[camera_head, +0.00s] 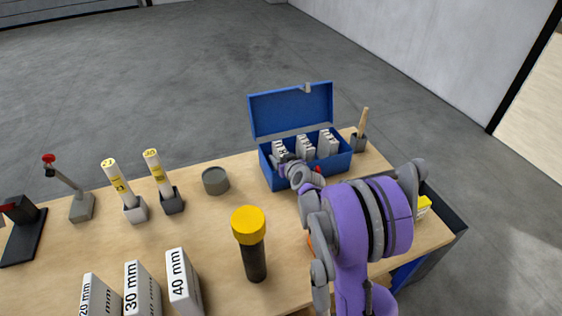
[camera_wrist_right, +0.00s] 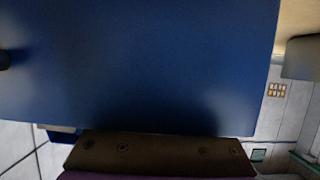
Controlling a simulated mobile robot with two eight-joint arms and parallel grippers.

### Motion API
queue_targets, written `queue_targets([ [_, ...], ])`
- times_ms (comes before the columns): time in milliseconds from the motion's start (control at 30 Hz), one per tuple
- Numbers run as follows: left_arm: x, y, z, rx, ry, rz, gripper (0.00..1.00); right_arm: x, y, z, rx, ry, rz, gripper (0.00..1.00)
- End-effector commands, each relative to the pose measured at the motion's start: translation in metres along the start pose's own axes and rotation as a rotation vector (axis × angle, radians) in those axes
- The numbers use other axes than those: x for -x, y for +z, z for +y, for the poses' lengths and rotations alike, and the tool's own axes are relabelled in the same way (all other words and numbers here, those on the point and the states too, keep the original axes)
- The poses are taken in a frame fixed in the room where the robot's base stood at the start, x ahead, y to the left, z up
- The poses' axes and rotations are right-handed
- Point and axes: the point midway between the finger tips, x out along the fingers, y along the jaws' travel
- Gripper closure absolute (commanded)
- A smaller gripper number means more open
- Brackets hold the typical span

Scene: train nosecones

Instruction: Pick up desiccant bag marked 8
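Several pale bags with dark print stand in a row inside an open blue box (camera_head: 337,160) on the table: a left one (camera_head: 279,147), a middle one (camera_head: 304,145) and a right one (camera_head: 327,142). Their marks are too small to read, so I cannot tell which is marked 8. My right gripper (camera_head: 284,161) reaches over the box's front wall at the left bag. Its fingers are too small and partly hidden to show whether they are open or touching it. In the right wrist view a blue surface fills most of the picture. My left gripper is out of view.
The box's raised lid (camera_head: 291,109) stands behind the bags. A grey cup (camera_head: 215,181), a yellow-capped dark cylinder (camera_head: 250,243), two yellow-and-white tubes in holders (camera_head: 136,209) (camera_head: 172,199), and several size-marked blocks (camera_head: 184,280) stand left. A wooden-handled tool (camera_head: 363,122) stands right of the box.

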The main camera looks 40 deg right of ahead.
Motion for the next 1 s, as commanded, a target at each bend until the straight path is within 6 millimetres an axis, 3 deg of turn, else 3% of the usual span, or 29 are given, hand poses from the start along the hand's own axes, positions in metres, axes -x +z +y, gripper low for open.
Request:
queue_targets([
  [33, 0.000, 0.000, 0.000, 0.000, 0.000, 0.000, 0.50, 0.000, 0.000, 0.000, 0.000, 0.000, 0.000, 0.54],
  [300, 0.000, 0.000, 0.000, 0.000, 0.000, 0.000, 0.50, 0.000, 0.000, 0.000, 0.000, 0.000, 0.000, 1.00],
  [667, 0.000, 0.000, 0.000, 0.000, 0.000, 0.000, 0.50, 0.001, -0.003, 0.000, 0.000, 0.000, 0.001, 1.00],
  [767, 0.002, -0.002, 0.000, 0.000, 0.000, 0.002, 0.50, 0.005, -0.013, 0.000, -0.001, 0.000, 0.001, 1.00],
  [1000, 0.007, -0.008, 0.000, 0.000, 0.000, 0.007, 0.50, 0.024, -0.058, 0.000, -0.001, 0.000, 0.002, 1.00],
])
